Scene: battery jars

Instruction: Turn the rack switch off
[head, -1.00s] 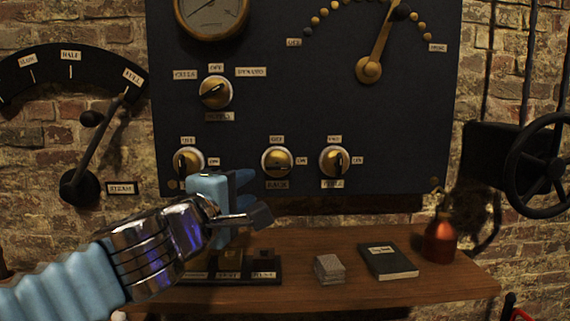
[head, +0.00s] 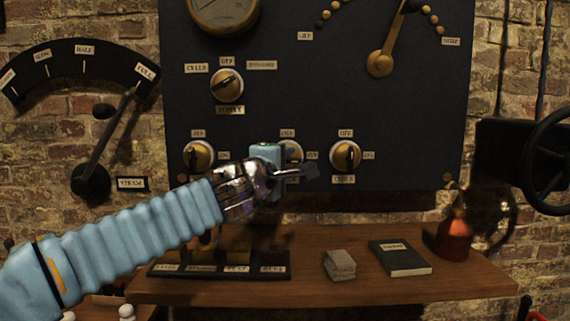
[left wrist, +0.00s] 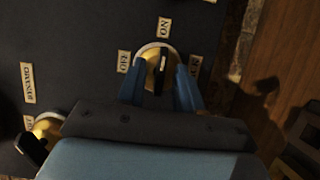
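The rack switch (head: 291,150) is the middle brass knob in the bottom row of the dark panel. My left gripper covers part of it in the head view. In the left wrist view the rack switch (left wrist: 157,62) shows a black handle in line with the ON label (left wrist: 164,27); the OFF label (left wrist: 124,62) is to the left. My left gripper (head: 278,165) is at the panel. In the left wrist view its blue fingers (left wrist: 159,82) are apart, one on each side of the knob; contact cannot be told. My right gripper is not in view.
Similar switches stand left (head: 198,156) and right (head: 345,156) of it, and another (head: 227,86) is above. A wooden shelf (head: 380,290) below holds a dark book (head: 399,258), a grey block (head: 339,265) and a copper bottle (head: 454,240). A handwheel (head: 545,165) is at right.

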